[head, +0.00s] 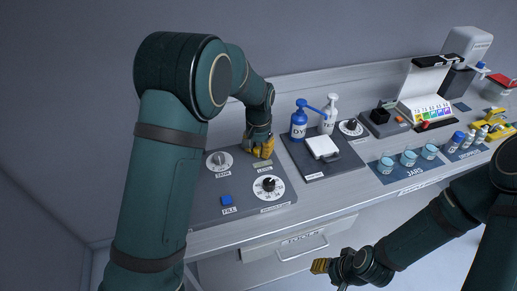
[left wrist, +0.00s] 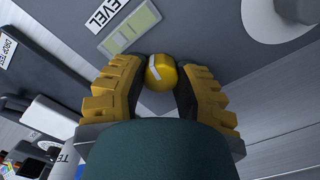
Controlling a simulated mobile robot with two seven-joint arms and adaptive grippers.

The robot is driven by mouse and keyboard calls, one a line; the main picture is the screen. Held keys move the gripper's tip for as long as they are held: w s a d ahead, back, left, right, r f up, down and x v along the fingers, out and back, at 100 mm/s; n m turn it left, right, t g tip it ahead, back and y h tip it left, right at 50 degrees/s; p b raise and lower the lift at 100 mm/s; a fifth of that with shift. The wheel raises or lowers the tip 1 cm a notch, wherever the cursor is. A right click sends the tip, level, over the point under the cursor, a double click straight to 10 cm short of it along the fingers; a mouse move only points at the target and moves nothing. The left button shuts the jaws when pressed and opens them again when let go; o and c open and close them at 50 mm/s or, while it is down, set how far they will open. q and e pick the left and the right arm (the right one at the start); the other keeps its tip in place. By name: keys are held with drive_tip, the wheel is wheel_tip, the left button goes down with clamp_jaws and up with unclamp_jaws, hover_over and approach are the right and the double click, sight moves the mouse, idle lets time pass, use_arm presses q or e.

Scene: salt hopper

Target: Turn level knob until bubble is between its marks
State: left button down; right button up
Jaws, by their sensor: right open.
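The level knob (left wrist: 162,72) is round and yellow with a white pointer stripe. It sits between the fingertips of my left gripper (left wrist: 160,85), whose dark pads appear to touch it on both sides. In the head view the left gripper (head: 261,149) reaches down at the back of the grey panel and hides the knob. The level vial (left wrist: 124,36) is a pale green window with thin dark marks, beside the LEVEL label (left wrist: 104,14). I cannot make out the bubble's place against the marks. My right gripper (head: 321,266) is open and empty, low in front of the drawer.
The grey panel also holds a dial with a black knob (head: 268,184), a grey knob (head: 218,159) and a blue FILL button (head: 227,200). Pump bottles (head: 299,122), a scale (head: 322,147) and jars (head: 408,157) stand to the right.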

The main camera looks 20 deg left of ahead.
sight(259, 149)
use_arm(q)
drive_tip(key=shift+m+p, duration=0.35)
drive_tip(key=shift+m, duration=0.95)
drive_tip(key=c, duration=0.6)
unclamp_jaws()
drive_tip(key=shift+r, duration=0.1)
wheel_tip(259, 149, up, 12)
drive_tip(key=shift+f, duration=0.1)
drive_tip(key=shift+d, duration=0.1)
